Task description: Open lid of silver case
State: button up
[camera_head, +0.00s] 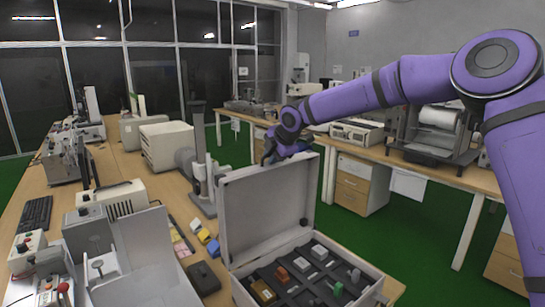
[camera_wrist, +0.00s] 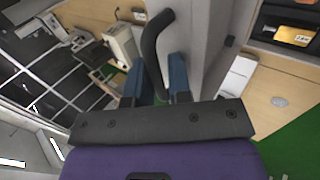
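The silver case (camera_head: 375,290) stands on the wooden table in the head view. Its lid (camera_head: 258,205) is raised to about upright, and the inside is exposed. Small blocks and parts, grey, orange and green, sit in its dark insert. My gripper (camera_head: 272,152) is at the lid's top edge, on its far side. In the wrist view the two blue fingers of my gripper (camera_wrist: 158,84) stand close on either side of the case's black curved handle (camera_wrist: 154,45). The pale lid (camera_wrist: 207,45) is just right of it. The fingertips are partly hidden in the head view.
A grey stand (camera_head: 201,175), yellow and blue blocks (camera_head: 202,235) and a dark box (camera_head: 203,278) are left of the case. Machines and a keyboard (camera_head: 35,214) crowd the left table. A bench with drawers (camera_head: 357,185) stands behind, across green floor.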

jog(key=shift+d, duration=0.1)
jog(key=v, duration=1)
jog(key=shift+s+r, duration=0.2)
jog(key=shift+r, duration=0.1)
jog(key=shift+d, duration=0.1)
jog(key=shift+c, duration=0.2)
